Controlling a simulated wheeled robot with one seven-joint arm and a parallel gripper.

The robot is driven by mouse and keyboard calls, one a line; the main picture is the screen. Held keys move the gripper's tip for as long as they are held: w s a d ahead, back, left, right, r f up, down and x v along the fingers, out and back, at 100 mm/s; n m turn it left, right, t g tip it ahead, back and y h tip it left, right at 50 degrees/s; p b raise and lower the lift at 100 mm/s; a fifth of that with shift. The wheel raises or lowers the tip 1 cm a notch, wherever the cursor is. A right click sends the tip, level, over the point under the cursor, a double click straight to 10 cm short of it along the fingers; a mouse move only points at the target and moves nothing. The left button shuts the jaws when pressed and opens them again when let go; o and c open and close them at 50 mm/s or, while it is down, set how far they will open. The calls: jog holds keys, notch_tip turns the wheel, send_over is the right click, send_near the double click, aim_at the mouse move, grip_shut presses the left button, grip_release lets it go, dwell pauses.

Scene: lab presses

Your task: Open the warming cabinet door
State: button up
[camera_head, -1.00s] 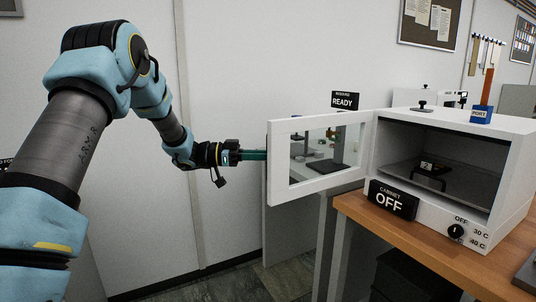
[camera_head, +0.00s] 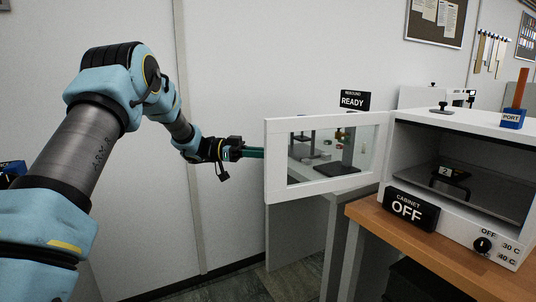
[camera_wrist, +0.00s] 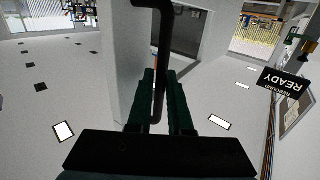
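The warming cabinet (camera_head: 470,130) is a white box on a wooden bench at the right. Its white-framed glass door (camera_head: 290,197) stands swung wide open to the left, and the dark interior shows. My gripper (camera_head: 252,153) is at the door's outer left edge in the head view. In the wrist view, my green gripper fingers (camera_wrist: 161,88) lie on both sides of the dark bar handle (camera_wrist: 163,40) and look shut on it. The handle is hidden in the head view.
A black "CABINET OFF" sign (camera_head: 410,209) and a dial (camera_head: 482,244) are at the cabinet's lower front. A numbered dark item (camera_head: 449,172) is inside. A blue "PORT" block (camera_head: 512,118) sits on top. The wall is close behind my arm.

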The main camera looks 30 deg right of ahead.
jog(key=o, duration=0.4)
jog(key=shift+b+v, duration=1.45)
jog(key=shift+v, duration=3.95)
jog(key=shift+r, duration=0.1)
